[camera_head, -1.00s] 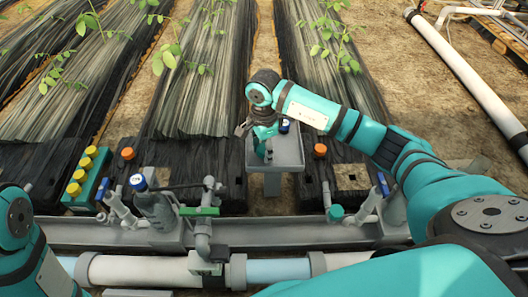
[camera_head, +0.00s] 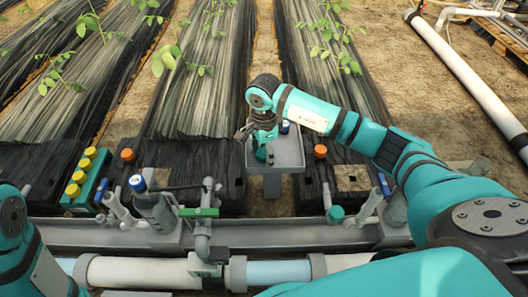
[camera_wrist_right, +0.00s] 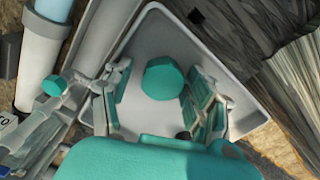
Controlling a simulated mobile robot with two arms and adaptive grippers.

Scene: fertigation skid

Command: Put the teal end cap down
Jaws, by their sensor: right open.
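The teal end cap (camera_wrist_right: 163,78) sits on the floor of a grey tray (camera_wrist_right: 150,30). In the wrist view it lies between the two fingers of my right gripper (camera_wrist_right: 157,72), with a gap on both sides. The fingers are open and spread around it. In the head view the cap (camera_head: 261,154) shows low in the tray (camera_head: 288,153), below my right gripper (camera_head: 262,137), which partly hides it. My left gripper is out of view; only part of my left arm shows at the lower left.
A second teal cap (camera_head: 335,213) is on a fitting right of the tray. An orange cap (camera_head: 320,151) stands right beside the tray. A block with several yellow knobs (camera_head: 84,173) is at left.

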